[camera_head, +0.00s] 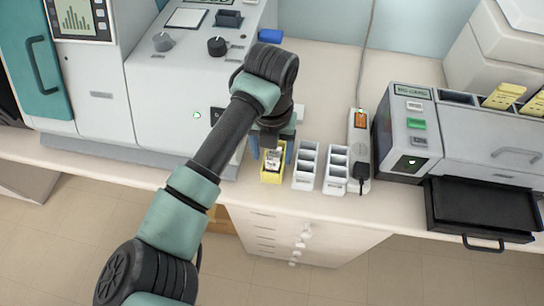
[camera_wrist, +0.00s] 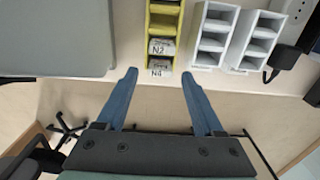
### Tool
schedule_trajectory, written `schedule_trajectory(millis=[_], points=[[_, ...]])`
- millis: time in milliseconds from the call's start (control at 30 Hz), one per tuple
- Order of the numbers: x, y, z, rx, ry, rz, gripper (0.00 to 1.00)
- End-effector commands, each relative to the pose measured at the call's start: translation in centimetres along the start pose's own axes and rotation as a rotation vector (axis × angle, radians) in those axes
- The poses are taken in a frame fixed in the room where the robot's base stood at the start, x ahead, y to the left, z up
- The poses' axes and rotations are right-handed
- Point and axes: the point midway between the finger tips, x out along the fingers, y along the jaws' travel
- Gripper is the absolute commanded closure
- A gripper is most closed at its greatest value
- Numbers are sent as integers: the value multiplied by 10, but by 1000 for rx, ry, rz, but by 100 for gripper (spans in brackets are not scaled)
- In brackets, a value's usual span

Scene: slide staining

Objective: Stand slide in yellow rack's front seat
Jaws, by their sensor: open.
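The yellow rack (camera_head: 264,177) stands near the counter's front edge, below my gripper (camera_head: 272,148) in the head view. In the wrist view the yellow rack (camera_wrist: 148,34) is at the top centre, with empty compartments at its far end. Two pale labelled slides show at its near end: one marked N2 (camera_wrist: 162,46) and one marked N4 (camera_wrist: 160,69), the nearer. Their lower parts are hidden. My gripper (camera_wrist: 158,76) is open, its blue fingers apart on either side of the rack's near end, with nothing held between them.
Two white racks (camera_head: 305,166) (camera_head: 336,170) stand right of the yellow rack, seemingly empty. A power strip (camera_head: 358,150) with a black plug is beyond them. A grey machine (camera_head: 190,95) stands left, and another with an extended black tray (camera_head: 480,208) right.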

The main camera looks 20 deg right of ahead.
Motion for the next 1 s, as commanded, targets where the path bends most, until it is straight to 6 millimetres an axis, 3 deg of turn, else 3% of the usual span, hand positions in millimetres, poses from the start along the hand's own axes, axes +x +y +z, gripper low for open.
schedule_trajectory(millis=[200,400,800,900,967,1000], points=[[-48,1,1,1,-5,3,31],[-80,1,1,0,-2,2,31],[-93,-1,0,0,-1,-4,31],[-97,-17,7,28,-40,-61,31],[-105,-43,16,70,-99,-150,31],[-115,-66,23,106,-153,-232,31]])
